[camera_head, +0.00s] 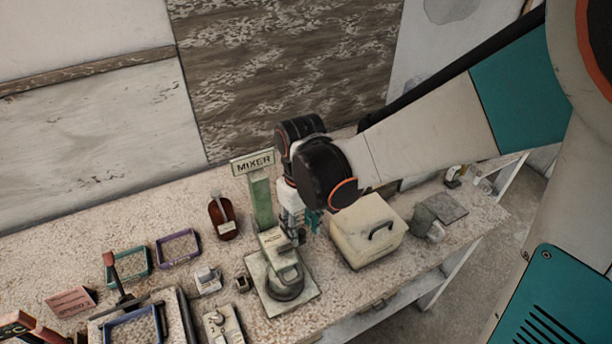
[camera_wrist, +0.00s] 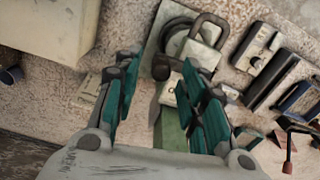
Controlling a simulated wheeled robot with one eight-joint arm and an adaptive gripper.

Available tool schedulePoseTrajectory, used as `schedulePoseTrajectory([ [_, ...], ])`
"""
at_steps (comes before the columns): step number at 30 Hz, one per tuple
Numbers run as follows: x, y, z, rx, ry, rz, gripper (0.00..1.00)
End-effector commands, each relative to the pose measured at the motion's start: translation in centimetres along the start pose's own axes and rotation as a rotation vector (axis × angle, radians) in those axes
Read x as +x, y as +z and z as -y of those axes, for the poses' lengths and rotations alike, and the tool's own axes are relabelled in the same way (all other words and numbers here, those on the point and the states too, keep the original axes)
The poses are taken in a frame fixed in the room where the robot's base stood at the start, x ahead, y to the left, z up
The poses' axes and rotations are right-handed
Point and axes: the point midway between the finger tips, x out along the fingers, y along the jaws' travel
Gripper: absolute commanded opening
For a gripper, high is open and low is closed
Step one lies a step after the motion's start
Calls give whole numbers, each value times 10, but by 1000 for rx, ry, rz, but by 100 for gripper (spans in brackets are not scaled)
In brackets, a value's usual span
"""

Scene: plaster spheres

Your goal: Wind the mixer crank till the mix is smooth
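The mixer (camera_head: 283,262) is a worn pale machine on a square base plate, in front of a green post with a MIXER sign (camera_head: 253,162). A round dark-rimmed part sits low on its front. My gripper (camera_head: 303,222) is just above and behind the mixer, partly covered by my arm. In the wrist view, my gripper (camera_wrist: 161,70) has its teal fingers spread apart. A dark round knob (camera_wrist: 161,67) shows between the fingertips; I cannot tell whether it is the crank's grip or whether anything touches it. The mixer (camera_wrist: 190,45) with a grey loop lies beyond. The mix is not visible.
A cream box with a dark handle (camera_head: 368,232) stands close right of the mixer. A brown bottle (camera_head: 222,218) stands to its left. Teal and purple frames (camera_head: 178,248), small devices and a tray crowd the left. The table's front edge is near.

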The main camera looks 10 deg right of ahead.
Motion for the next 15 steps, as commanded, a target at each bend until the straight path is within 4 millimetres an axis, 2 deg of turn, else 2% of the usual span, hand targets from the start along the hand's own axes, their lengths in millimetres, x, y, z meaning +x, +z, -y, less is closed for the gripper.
schedulePoseTrajectory([
  [9,-59,4,2,-2,0,1,38],
  [15,-88,4,2,-2,0,1,38],
])
